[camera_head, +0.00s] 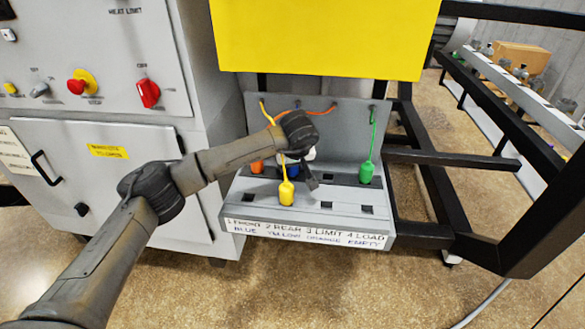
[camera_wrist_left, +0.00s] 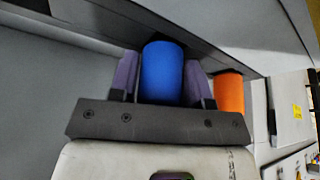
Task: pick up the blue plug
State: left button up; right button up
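The blue plug (camera_wrist_left: 162,72) stands between the two fingers of my left gripper (camera_wrist_left: 162,85) in the left wrist view. The fingers lie close along both its sides with no clear gap, so the gripper looks shut on it. In the head view my left gripper (camera_head: 306,176) reaches down over the grey socket panel (camera_head: 240,205), and my arm hides most of the blue plug (camera_head: 291,168). The plug appears to be at the panel's back row. My right gripper is in neither view.
An orange plug (camera_head: 257,167) is just left of the blue one. A yellow plug (camera_head: 286,191) hangs or stands in front, and a green plug (camera_head: 366,172) is to the right. Their cords run up the backboard. A yellow panel (camera_head: 320,40) overhangs; black frame bars (camera_head: 450,158) stand right.

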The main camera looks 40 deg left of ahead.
pick_arm(q)
jog(key=c, duration=0.5)
jog(key=shift+r, duration=0.15)
